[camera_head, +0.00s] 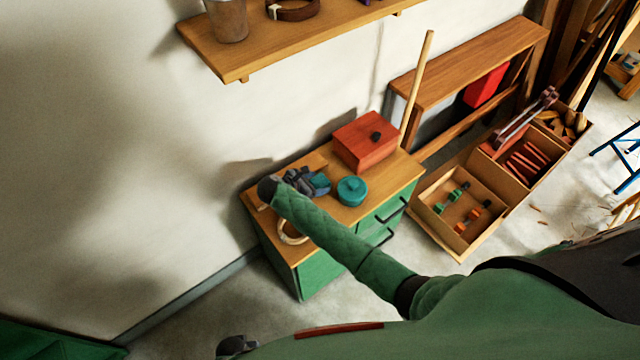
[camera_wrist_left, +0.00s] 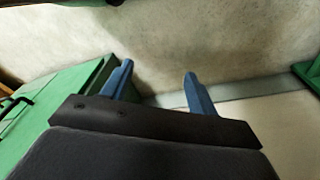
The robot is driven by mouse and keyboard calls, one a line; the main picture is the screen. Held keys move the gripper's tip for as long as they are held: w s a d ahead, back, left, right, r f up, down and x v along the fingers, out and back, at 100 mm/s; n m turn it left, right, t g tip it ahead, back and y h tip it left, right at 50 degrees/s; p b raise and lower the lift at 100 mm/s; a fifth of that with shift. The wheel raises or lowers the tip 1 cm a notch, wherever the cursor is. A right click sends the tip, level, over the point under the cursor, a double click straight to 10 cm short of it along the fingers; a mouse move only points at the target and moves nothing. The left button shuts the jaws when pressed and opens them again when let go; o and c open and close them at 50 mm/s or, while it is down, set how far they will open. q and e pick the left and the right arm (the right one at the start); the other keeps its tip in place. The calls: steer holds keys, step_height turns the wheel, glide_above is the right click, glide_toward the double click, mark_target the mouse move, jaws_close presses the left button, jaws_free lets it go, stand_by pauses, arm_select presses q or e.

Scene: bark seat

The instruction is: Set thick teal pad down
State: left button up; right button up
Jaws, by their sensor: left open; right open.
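A small thick teal pad (camera_head: 321,184) shows at the fingertips of my right gripper (camera_head: 314,183), low over or on the wooden top of the green cabinet (camera_head: 405,178). The right gripper is open. The fingers partly hide the pad, and I cannot tell whether they touch it. A round teal lidded pot (camera_head: 352,191) stands just right of the pad, with a small knob on top. My left gripper (camera_wrist_left: 158,72) is open and empty in the left wrist view, its blue fingers pointing toward the wall and floor beside a green cabinet.
A red box (camera_head: 365,141) with a dark knob stands at the back of the cabinet top. A pale ring (camera_head: 292,233) lies near the front edge, partly behind my right arm. A wooden shelf (camera_head: 290,45) hangs above. Open wooden crates (camera_head: 447,235) stand on the floor to the right.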

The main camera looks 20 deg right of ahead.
steer(key=c, duration=0.8)
